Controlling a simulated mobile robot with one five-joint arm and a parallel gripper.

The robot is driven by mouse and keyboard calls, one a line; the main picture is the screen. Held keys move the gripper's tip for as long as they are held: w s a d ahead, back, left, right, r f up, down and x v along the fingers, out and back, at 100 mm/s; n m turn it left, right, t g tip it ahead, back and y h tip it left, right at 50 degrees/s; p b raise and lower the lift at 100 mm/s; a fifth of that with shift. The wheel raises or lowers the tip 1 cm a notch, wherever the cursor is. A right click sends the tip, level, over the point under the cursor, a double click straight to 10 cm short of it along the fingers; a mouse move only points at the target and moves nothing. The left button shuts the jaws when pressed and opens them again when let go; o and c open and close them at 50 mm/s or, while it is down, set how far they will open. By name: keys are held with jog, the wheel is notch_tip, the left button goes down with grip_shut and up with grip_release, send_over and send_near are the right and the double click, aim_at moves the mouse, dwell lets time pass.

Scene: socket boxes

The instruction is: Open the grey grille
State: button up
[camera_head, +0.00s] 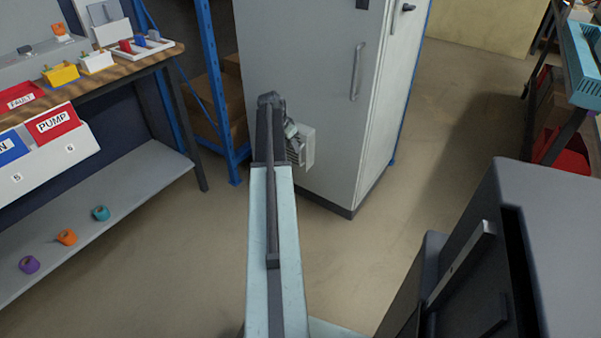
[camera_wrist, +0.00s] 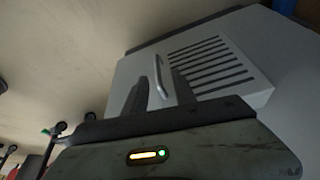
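The grey grille (camera_wrist: 212,65) is a pale panel with dark parallel slots, standing out from the face of a grey cabinet (camera_wrist: 285,60). In the wrist view a curved metal handle (camera_wrist: 160,76) sits at the side of the slots. My gripper (camera_wrist: 157,92) has its two dark fingers apart, with the handle between or just beyond them; contact cannot be told. In the head view the grille (camera_head: 306,149) shows low on the cabinet (camera_head: 300,80), partly hidden by my arm.
A workbench (camera_head: 150,62) with labelled bins stands at the left. A blue rack post (camera_head: 212,70) is beside the cabinet. A light-blue crate (camera_head: 580,65) is at the far right. Floor right of the cabinet is clear.

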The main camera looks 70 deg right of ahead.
aim_at(300, 164)
jog(key=b+x, duration=0.2)
jog(key=x, duration=0.1)
jog(key=b+x, duration=0.2)
jog(key=s+b+x, duration=0.1)
jog(key=b+x, duration=0.2)
jog(key=shift+d+f, duration=0.1)
jog(key=shift+d, duration=0.25)
grip_shut()
jog(key=shift+s, duration=0.1)
dwell(0.9)
